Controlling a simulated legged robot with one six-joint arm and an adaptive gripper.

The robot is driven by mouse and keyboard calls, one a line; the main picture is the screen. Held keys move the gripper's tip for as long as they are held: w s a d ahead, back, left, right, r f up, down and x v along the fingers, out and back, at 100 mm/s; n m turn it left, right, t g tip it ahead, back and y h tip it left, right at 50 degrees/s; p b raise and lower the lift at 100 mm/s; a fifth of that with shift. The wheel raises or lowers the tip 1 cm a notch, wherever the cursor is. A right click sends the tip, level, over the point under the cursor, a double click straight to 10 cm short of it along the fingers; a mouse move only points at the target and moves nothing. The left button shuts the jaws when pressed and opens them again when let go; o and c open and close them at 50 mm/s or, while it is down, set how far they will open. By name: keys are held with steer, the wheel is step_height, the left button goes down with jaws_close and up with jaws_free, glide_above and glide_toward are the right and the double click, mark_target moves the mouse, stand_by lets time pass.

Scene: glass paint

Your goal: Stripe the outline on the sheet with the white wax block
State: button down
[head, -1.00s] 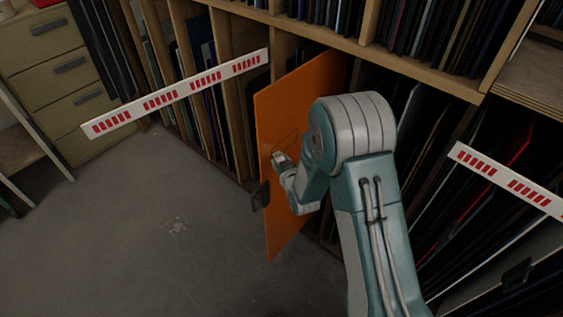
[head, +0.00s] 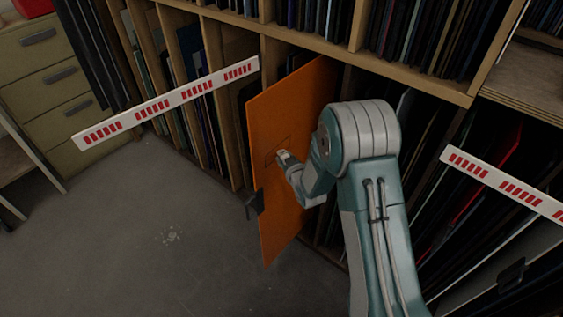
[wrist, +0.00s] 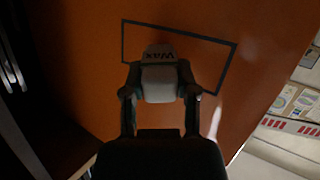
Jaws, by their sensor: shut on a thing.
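The sheet (head: 280,150) is an orange panel standing upright on edge, partly out of the rack. The outline (head: 291,141) is a thin dark four-sided shape on its face; in the wrist view the outline (wrist: 180,28) shows large, its lower left part hidden. My gripper (head: 284,158) is in front of the sheet, close to the outline. In the wrist view my gripper (wrist: 158,80) is shut on the white wax block (wrist: 160,68), which bears dark lettering. The block overlaps the outline's left half; I cannot tell whether it touches the sheet. No white stripes are visible inside the outline.
A dark clamp (head: 254,205) sits on the sheet's left edge. A white bar with red marks (head: 165,103) spans the left, another (head: 505,183) the right. Wooden racks (head: 425,80) with thin sheets stand behind. The grey floor (head: 120,230) at left is open.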

steer(key=shift+w+d, duration=0.8)
steer(key=shift+w, duration=0.25)
steer(key=shift+w+d, duration=0.75)
steer(key=shift+w, duration=0.3)
steer(key=shift+s+a, duration=1.1)
steer(key=shift+s, duration=0.3)
steer(key=shift+s+a, duration=1.1)
steer(key=shift+s, duration=0.35)
steer(key=shift+s+a, duration=1.1)
steer(key=shift+s, duration=0.3)
steer(key=s+d, duration=0.3)
steer(key=d, duration=0.1)
steer(key=shift+s+d, duration=0.35)
steer(key=shift+d, duration=0.05)
steer(key=shift+s+d, duration=0.9)
steer(key=shift+d, duration=0.3)
